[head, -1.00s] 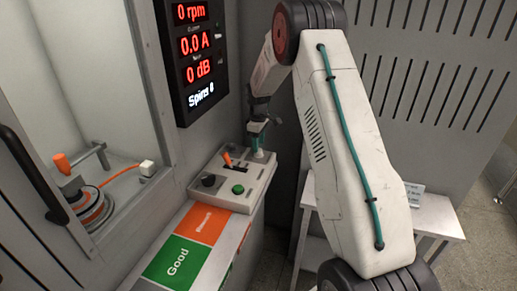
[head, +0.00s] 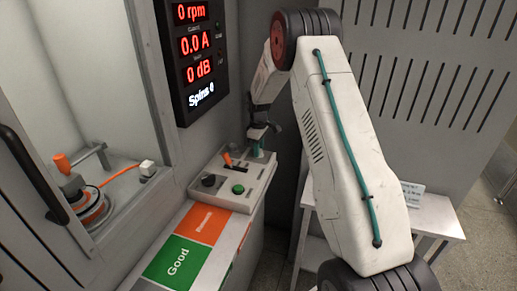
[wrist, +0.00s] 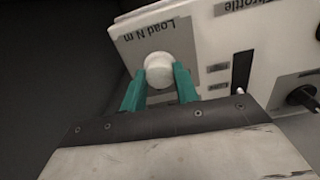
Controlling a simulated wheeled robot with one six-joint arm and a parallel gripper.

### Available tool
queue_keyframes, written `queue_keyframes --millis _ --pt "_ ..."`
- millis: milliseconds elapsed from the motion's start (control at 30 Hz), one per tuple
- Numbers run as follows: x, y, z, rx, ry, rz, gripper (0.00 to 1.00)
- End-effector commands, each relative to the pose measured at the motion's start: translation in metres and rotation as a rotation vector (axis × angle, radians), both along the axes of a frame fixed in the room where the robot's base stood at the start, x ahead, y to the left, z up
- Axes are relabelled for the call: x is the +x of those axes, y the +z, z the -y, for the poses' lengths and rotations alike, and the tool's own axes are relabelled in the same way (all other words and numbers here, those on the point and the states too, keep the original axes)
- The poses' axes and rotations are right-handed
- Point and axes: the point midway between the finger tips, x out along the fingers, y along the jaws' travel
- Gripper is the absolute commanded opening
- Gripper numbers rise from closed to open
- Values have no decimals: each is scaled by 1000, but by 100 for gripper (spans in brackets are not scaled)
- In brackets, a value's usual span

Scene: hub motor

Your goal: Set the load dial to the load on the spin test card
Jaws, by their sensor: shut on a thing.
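The load dial (wrist: 158,70) is a pale round knob under the "Load N.m" label in the wrist view. My gripper (wrist: 160,82) has its teal fingers on either side of the dial and is shut on it. In the head view my gripper (head: 257,150) is at the back right corner of the control box (head: 222,200). The dial's pointer and scale numbers cannot be read. A pale card (head: 412,194) with small print lies on the white side table, partly behind my arm; its text is too small to read.
The display (head: 195,50) reads 0 rpm, 0.0 A, 0 dB, Spins 0. A hub motor (head: 92,208) sits behind the glass. Orange and green pads (head: 180,262) lie in front.

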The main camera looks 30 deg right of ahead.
Motion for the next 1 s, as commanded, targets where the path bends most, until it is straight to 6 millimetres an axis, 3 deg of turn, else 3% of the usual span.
queue_keyframes --millis 367,1000 --pt "0 0 0 -1 -201 0 7" --pt "0 0 0 -1 -805 -2 7"
